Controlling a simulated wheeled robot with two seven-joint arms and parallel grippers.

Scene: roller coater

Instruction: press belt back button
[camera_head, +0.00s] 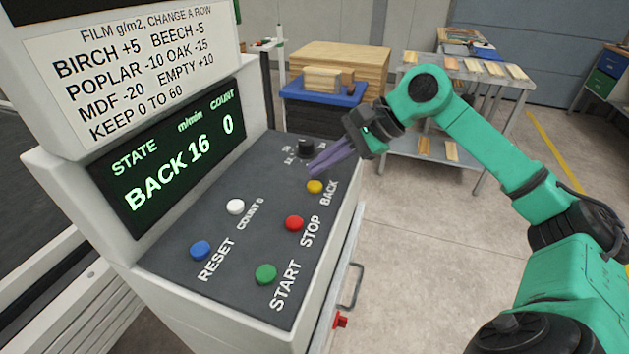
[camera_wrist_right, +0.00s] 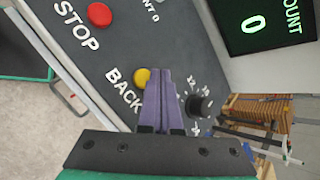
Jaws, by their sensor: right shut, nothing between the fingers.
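The yellow BACK button (camera_head: 314,187) sits at the far right of the sloped dark control panel (camera_head: 190,275). It also shows in the right wrist view (camera_wrist_right: 142,77), just left of the fingertips. My right gripper (camera_head: 312,168) is shut and empty, its purple fingers reaching in from the right over the panel, close to the yellow button. In the right wrist view the fingers (camera_wrist_right: 160,75) are together, tips beside the button; I cannot tell whether they touch it. The display (camera_head: 170,160) reads STATE BACK, 16 m/min, COUNT 0. My left gripper is not in view.
Red STOP (camera_head: 294,223), green START (camera_head: 265,274), blue RESET (camera_head: 200,251) and white COUNT 0 (camera_head: 235,207) buttons are on the panel. A black knob (camera_head: 306,147) stands just behind the fingers. A blue tray (camera_head: 322,92) with wood blocks and a table (camera_head: 470,75) are farther back.

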